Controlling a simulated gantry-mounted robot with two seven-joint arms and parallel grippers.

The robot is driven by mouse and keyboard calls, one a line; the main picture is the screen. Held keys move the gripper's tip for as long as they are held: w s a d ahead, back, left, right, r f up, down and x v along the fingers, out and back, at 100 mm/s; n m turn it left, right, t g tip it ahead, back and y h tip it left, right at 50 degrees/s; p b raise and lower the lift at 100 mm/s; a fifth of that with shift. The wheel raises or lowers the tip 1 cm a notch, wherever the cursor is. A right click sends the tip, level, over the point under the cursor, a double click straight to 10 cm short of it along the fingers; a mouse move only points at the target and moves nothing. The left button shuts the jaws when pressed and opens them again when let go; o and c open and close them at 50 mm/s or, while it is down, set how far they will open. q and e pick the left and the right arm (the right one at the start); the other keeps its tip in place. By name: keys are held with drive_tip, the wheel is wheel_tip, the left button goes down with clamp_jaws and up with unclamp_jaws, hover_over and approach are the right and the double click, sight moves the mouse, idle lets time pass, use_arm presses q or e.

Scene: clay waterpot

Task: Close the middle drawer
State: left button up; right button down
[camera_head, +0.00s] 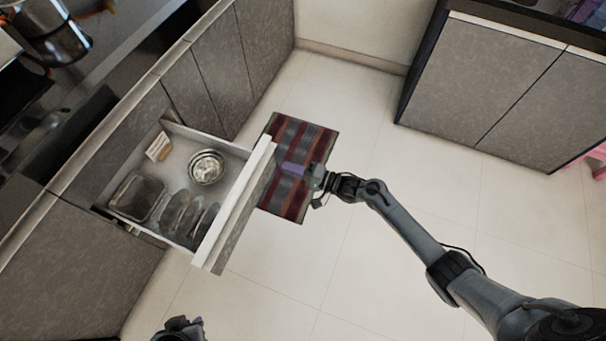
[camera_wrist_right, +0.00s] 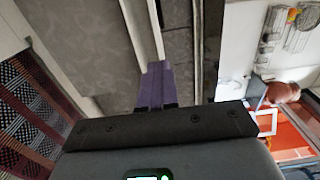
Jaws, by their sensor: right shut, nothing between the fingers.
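The drawer (camera_head: 233,205) stands pulled out from the grey cabinet at the left, with its inside open to view. It holds a round metal bowl (camera_head: 206,167), clear containers (camera_head: 138,197) and a small box (camera_head: 158,146). My right gripper (camera_head: 284,167) is just outside the drawer's grey front panel, with its purple fingers pointing at it. In the right wrist view the fingers (camera_wrist_right: 156,84) are together and empty, with grey panels beyond them. I cannot tell whether they touch the front. My left gripper's fingers are not seen.
A striped mat (camera_head: 318,142) lies on the tiled floor beneath my right gripper. Another grey cabinet (camera_head: 490,85) stands at the upper right. A counter with a metal pot (camera_head: 55,35) is at the upper left.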

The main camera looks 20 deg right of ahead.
drive_tip(key=b+x, duration=0.3)
drive_tip(key=x, duration=0.4)
drive_tip(key=shift+w+b, duration=0.25)
drive_tip(key=shift+b, duration=0.05)
